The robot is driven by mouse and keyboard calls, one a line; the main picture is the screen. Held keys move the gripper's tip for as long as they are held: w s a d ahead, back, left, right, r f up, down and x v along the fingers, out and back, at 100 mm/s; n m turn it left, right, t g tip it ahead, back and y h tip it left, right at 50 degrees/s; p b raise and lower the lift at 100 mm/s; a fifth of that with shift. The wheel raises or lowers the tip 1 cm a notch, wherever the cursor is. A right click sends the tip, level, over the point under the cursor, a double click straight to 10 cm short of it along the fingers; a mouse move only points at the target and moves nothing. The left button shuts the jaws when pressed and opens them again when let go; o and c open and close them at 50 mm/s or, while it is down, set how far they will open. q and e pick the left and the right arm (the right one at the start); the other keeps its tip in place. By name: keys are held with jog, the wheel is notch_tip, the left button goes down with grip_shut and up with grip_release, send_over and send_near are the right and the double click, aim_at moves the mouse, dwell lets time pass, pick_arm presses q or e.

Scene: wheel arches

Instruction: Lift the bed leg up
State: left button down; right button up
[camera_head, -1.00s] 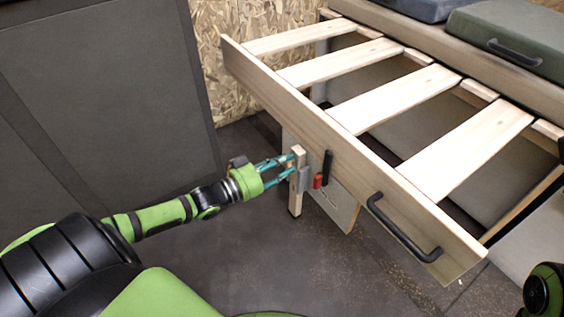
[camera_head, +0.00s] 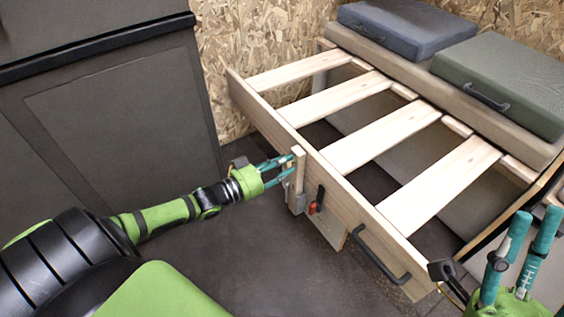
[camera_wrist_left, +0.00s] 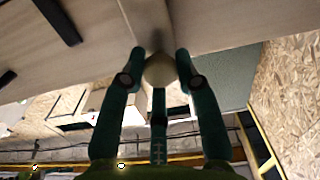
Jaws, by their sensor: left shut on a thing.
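The bed leg (camera_head: 298,163) is a short pale wooden post at the outer side of the bed's front rail (camera_head: 340,195). It is upright in a grey bracket, with its top near the rail's upper edge. My left gripper (camera_head: 291,165) is shut on the upper part of the leg. In the left wrist view, the rounded leg end (camera_wrist_left: 160,70) sits between the teal fingers of my left gripper (camera_wrist_left: 156,62). My right gripper (camera_head: 532,222) is at the lower right, fingers upward and apart, empty. The leg's lower end is hard to make out.
A red and black latch (camera_head: 315,202) and a black handle (camera_head: 380,255) are on the rail. Pale slats (camera_head: 385,138) span the frame. Blue (camera_head: 405,25) and green (camera_head: 500,80) cushions lie behind. A dark cabinet (camera_head: 110,110) stands left. Floor before the bed is clear.

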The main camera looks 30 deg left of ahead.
pick_arm(q)
jog(key=shift+w+a+r, duration=0.1)
jog(key=shift+w+r, duration=0.05)
jog(key=shift+r, duration=0.35)
jog(key=c, duration=0.9)
grip_release()
jog(key=shift+f, duration=0.15)
jog(key=v, duration=1.2)
